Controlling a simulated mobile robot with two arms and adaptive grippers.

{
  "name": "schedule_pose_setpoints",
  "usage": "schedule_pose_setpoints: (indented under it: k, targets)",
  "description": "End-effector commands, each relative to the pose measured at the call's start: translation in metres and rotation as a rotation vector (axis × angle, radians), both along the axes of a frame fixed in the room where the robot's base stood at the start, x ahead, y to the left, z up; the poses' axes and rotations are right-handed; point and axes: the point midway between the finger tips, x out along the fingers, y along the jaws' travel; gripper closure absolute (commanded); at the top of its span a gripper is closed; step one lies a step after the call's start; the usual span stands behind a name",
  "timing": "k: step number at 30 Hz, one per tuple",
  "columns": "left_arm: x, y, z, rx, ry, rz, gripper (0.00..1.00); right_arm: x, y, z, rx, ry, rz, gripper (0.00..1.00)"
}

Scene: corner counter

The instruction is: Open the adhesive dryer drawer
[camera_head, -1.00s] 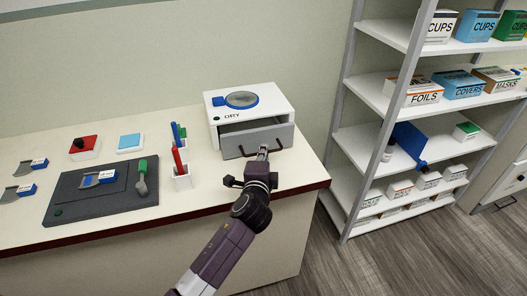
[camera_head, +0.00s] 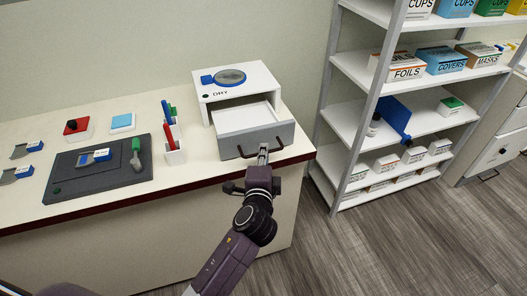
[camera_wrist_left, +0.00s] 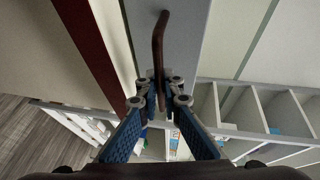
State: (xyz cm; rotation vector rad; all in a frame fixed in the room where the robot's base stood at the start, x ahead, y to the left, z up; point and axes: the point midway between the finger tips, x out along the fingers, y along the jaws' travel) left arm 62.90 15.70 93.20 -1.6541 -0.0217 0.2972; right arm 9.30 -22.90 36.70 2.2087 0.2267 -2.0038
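The white adhesive dryer (camera_head: 262,75) marked DRY stands at the right end of the counter. Its grey drawer (camera_head: 230,147) is pulled out toward me, and its light, empty-looking inside shows from above. The dark red handle (camera_head: 281,143) is on the drawer front. My left gripper (camera_head: 263,151) is at the handle, in front of the drawer. In the left wrist view the handle (camera_wrist_left: 158,45) runs between the fingertips of my left gripper (camera_wrist_left: 162,95), which look closed around it. My right gripper is in neither view.
Left of the dryer are a white holder (camera_head: 173,154) with pens and a dark mat (camera_head: 75,187) with tools. A shelf rack (camera_head: 345,150) with boxes stands to the right. Floor (camera_head: 370,245) in front of the rack is clear.

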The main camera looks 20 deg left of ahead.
Motion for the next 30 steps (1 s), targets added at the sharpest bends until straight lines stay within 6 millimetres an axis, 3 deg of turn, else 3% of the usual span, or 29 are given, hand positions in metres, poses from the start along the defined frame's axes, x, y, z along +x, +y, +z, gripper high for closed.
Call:
schedule_pose_setpoints:
  k: [5,16,30]
  targets:
    - [0.000,0.000,-0.001,0.000,0.001,0.001,0.76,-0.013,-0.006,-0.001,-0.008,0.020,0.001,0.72]
    - [-0.007,-0.001,0.000,0.000,0.002,0.000,0.76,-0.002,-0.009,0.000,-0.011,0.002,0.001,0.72]
    - [-0.094,-0.018,0.016,-0.002,0.004,0.001,0.76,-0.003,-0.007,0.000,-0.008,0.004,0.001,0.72]
